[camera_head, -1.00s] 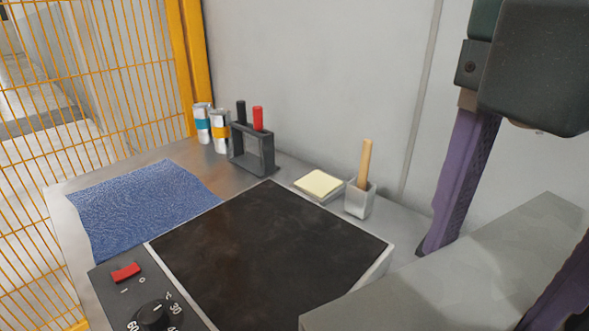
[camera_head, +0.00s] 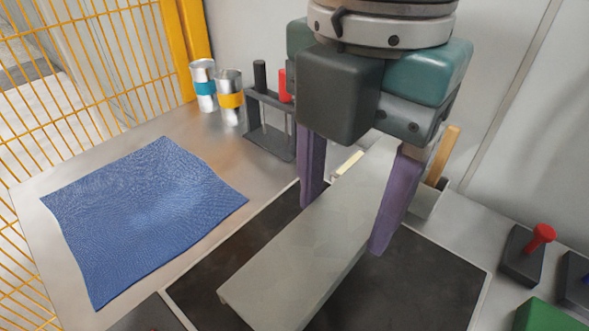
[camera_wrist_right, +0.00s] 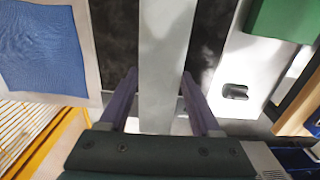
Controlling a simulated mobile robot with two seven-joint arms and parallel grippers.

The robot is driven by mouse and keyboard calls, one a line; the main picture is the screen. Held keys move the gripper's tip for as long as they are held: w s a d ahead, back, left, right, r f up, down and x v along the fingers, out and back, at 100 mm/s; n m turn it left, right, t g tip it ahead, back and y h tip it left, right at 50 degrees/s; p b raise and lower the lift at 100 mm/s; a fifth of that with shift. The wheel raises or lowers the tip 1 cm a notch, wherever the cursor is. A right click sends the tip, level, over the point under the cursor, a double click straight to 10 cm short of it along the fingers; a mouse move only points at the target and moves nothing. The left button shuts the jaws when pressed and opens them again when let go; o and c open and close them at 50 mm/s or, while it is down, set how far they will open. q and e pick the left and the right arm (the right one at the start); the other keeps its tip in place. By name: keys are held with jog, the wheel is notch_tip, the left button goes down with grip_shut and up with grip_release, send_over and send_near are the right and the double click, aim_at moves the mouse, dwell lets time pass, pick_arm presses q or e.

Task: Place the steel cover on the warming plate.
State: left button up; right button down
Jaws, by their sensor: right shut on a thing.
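The steel cover (camera_head: 290,265) is a long grey plate-like piece. My right gripper (camera_head: 345,228) is shut on it, one purple finger along each long side. The cover lies across the view of the dark warming plate (camera_head: 430,285) and hides its middle; I cannot tell whether they touch. In the right wrist view the cover (camera_wrist_right: 165,60) runs lengthwise between the fingers (camera_wrist_right: 162,100), with the dark plate (camera_wrist_right: 117,30) showing on both sides. The plate's control panel is mostly out of view. My left gripper is not in view.
A blue cloth (camera_head: 145,215) lies left of the plate. Two cans (camera_head: 230,100) and a dark rack (camera_head: 268,130) stand behind. A wooden-handled tool (camera_head: 443,155) is behind the gripper. A red-knobbed block (camera_head: 525,255) and a green block (camera_head: 545,315) are at right. Yellow mesh (camera_head: 60,80) bounds the left.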

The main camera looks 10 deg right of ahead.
notch_tip(320, 180, down, 8)
jog(key=shift+b, duration=0.7)
notch_tip(320, 180, down, 4)
jog(key=shift+f+b, duration=0.15)
jog(key=shift+b, duration=0.45)
jog(key=shift+w, duration=0.1)
jog(key=shift+c, duration=0.4)
grip_release()
